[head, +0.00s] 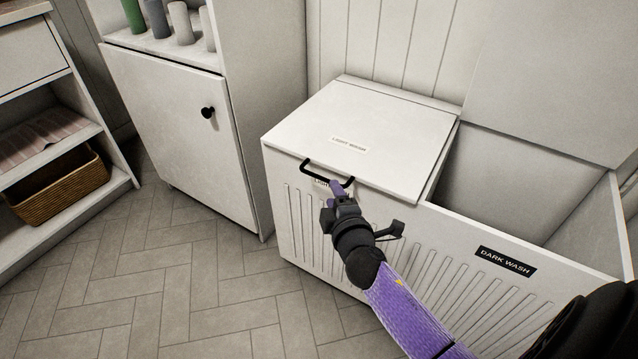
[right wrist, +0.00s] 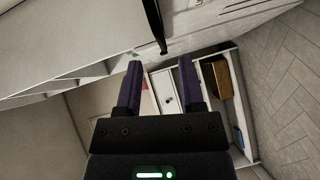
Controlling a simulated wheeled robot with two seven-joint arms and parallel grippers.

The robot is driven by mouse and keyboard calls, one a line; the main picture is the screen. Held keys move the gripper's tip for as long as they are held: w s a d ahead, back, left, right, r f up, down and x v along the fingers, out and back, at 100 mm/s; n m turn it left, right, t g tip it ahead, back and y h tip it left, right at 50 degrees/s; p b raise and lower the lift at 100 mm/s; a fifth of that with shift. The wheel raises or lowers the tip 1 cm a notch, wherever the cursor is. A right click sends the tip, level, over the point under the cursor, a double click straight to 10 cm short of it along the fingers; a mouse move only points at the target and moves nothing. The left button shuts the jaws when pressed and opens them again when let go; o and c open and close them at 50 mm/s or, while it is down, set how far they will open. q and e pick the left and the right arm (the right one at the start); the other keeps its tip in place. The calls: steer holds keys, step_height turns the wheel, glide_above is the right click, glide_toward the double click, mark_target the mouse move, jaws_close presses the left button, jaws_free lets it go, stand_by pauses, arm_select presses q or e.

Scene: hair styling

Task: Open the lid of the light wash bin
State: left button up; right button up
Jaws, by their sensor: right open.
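The light wash bin's white lid (head: 375,125) is shut and lies flat, with a "LIGHT WASH" label on top. A black bar handle (head: 312,170) is on its front edge; it also shows in the right wrist view (right wrist: 153,22). My right gripper (head: 340,186) is open at the handle's right part. In the right wrist view my right gripper (right wrist: 161,66) has its fingers apart, and the handle's end lies just beyond and between the fingertips. Contact cannot be told. My left gripper is not in view.
The dark wash bin (head: 505,170) stands open beside it on the right, its lid raised. A white cabinet (head: 185,130) with several bottles above is on the left. A shelf holds a wicker basket (head: 60,185). The tiled floor (head: 190,290) in front is clear.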

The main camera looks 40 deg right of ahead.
mark_target(326, 180)
steer(key=b+x, duration=0.2)
steer(key=x, duration=0.4)
steer(key=shift+w+d+f, duration=0.1)
steer(key=shift+f, duration=0.1)
steer(key=shift+r, duration=0.1)
steer(key=shift+c, duration=0.3)
steer(key=c, duration=0.5)
jaws_close()
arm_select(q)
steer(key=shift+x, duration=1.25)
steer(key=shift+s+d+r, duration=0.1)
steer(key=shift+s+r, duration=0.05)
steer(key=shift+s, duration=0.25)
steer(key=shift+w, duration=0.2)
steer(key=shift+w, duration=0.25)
